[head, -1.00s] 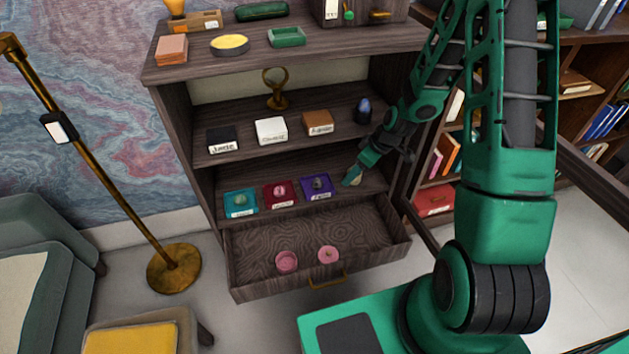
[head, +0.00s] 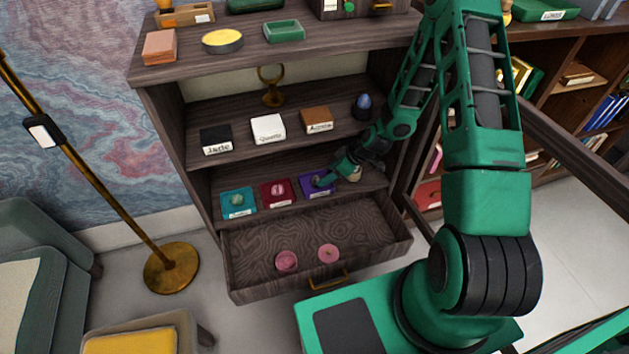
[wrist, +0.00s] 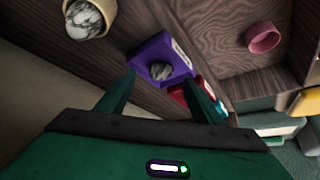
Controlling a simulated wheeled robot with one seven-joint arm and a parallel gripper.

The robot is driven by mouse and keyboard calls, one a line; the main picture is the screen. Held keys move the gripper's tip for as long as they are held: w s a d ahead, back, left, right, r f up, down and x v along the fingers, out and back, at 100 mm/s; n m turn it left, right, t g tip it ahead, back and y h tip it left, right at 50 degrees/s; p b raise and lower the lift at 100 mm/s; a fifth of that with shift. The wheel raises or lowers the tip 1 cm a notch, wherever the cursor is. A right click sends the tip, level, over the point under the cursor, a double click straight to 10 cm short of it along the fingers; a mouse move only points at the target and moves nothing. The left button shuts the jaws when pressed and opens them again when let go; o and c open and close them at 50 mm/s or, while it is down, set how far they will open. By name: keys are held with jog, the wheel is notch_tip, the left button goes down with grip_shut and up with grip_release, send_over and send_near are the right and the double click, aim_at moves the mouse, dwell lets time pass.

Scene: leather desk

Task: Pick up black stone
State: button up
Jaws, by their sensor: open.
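A dark grey, marbled stone lies on a purple tray (head: 307,190) with a label on the lower shelf. In the wrist view the stone (wrist: 160,70) sits in the middle of the purple tray (wrist: 148,50). My gripper (wrist: 158,82) is open and empty, its two green fingers on either side of the stone in the picture. I cannot tell whether they are level with it. In the head view my gripper (head: 322,180) is over the purple tray and partly hides the stone. No other stone looks clearly black.
A beige bowl (wrist: 98,14) holding a marbled stone stands right beside the purple tray. A red tray (head: 275,200) and a teal tray (head: 233,208) are to its left. The shelf (head: 260,155) above is close overhead. An open drawer (head: 270,240) with two pink items juts out below.

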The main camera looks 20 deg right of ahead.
aim_at(319, 179)
jog(key=x, duration=0.6)
jog(key=shift+w+a+f, duration=0.1)
jog(key=shift+a, duration=0.1)
jog(key=shift+c, duration=0.3)
jog(key=c, duration=1.1)
